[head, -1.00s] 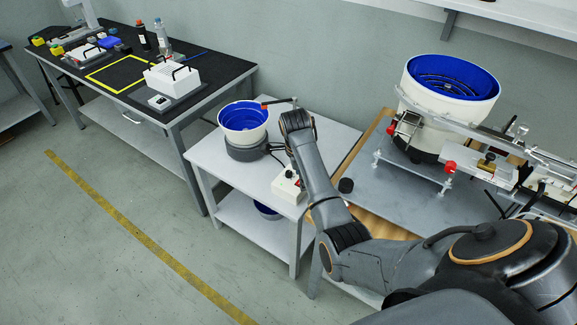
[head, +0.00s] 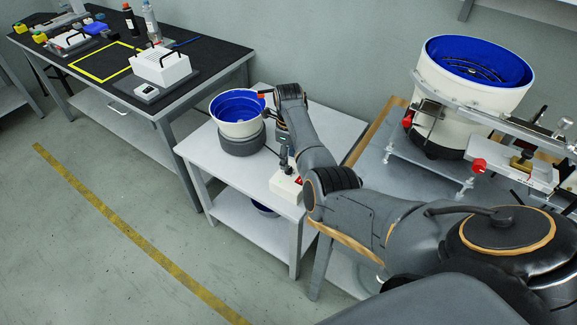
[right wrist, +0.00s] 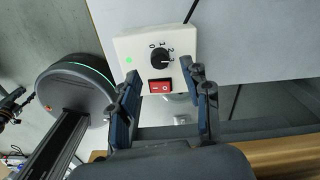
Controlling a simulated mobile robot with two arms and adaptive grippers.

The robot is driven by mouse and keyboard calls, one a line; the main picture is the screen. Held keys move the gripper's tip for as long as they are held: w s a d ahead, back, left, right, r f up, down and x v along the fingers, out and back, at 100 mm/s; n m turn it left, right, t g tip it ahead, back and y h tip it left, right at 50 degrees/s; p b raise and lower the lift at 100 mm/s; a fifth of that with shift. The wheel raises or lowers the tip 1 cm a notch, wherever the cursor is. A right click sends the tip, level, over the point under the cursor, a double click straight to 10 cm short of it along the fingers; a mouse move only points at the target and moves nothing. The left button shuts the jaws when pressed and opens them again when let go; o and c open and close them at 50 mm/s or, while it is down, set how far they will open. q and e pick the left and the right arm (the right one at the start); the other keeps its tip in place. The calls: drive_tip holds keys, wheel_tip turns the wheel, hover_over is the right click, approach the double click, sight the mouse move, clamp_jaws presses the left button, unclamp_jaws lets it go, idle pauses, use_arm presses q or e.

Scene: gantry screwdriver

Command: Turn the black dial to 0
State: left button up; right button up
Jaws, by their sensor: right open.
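The black dial (right wrist: 159,60) sits on the face of a white control box (right wrist: 125,43), with the numbers 0 to 3 printed around it. Its pointer seems to face right, toward the 3, but the mark is too small to be sure. My right gripper (right wrist: 161,80) is open, its two fingers apart at either side of the box's lower part. The dial is not held. In the head view my right gripper (head: 285,155) is just above the box (head: 286,185), and the dial is hidden there. My left gripper is not in view.
A red switch (right wrist: 160,87) sits below the dial and a green light (right wrist: 128,60) is lit. A blue-lined bowl feeder (head: 237,125) stands beside the box on the small white table (head: 205,152). A larger feeder (head: 455,105) stands right.

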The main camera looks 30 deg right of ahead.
sight(289, 170)
wheel_tip(289, 170, down, 3)
drive_tip(key=shift+r, duration=0.15)
drive_tip(key=shift+f+b, duration=0.3)
drive_tip(key=shift+f, duration=0.35)
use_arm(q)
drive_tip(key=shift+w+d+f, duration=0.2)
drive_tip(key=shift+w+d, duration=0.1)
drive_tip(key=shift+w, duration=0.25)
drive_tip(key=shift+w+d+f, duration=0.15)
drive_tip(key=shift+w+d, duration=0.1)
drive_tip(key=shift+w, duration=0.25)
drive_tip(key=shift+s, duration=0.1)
use_arm(e)
drive_tip(key=shift+c, duration=0.6)
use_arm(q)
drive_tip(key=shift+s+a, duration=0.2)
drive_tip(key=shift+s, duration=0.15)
use_arm(e)
clamp_jaws()
